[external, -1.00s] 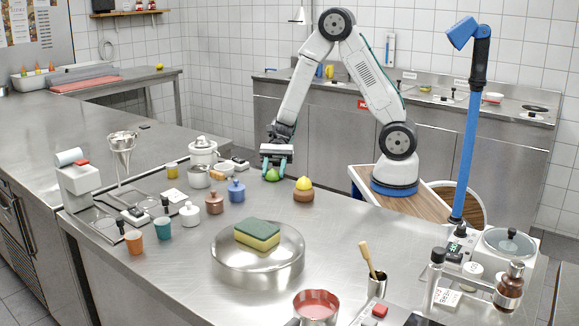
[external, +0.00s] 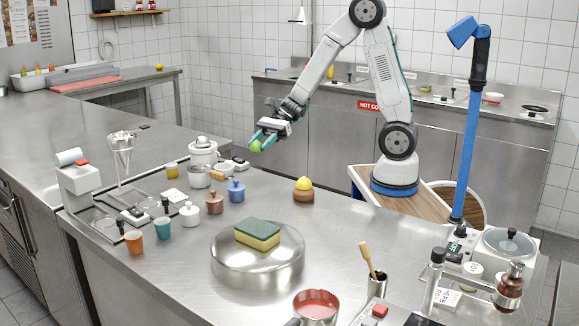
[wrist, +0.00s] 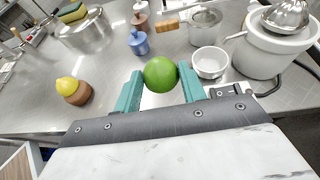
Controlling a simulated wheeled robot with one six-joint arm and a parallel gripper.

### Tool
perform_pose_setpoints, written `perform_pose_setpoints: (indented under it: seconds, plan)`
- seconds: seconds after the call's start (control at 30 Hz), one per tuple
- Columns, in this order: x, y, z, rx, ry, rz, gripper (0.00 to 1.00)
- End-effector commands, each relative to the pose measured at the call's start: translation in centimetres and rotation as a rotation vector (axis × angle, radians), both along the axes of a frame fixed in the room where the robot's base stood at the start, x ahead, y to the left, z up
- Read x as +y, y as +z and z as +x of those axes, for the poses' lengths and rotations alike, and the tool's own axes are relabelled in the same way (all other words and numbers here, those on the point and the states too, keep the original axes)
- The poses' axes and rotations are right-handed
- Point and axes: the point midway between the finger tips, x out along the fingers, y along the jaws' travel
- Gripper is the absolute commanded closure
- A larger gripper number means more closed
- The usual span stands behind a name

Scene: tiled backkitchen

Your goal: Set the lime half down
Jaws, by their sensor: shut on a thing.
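The lime half (external: 256,146) is green and round-looking. It is held up in the air, above the far edge of the steel counter (external: 330,230). My gripper (external: 262,140) is shut on it. In the wrist view the lime (wrist: 160,74) sits between the two teal fingertips of my gripper (wrist: 160,82), with one finger on each side. No cut face can be made out in either view. Nothing is directly touching the lime but the fingers.
A yellow-topped brown object (external: 303,190) stands on the counter. A green-and-yellow sponge (external: 257,235) lies on a round steel drum (external: 240,268). A white bowl (wrist: 210,62) and a white juicer (wrist: 270,45) stand right in the wrist view. Counter around the brown object is clear.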

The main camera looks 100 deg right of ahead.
Motion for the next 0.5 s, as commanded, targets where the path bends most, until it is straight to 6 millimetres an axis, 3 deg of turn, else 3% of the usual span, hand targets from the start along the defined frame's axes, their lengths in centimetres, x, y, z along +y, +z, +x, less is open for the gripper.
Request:
perform_pose_setpoints:
  seconds: [0.2,0.5]
  plan:
    - [-0.7,-3.7,0.4,0.015,-0.054,-0.011,0.81]
    - [-0.7,-7.2,0.4,0.013,-0.051,-0.011,0.81]
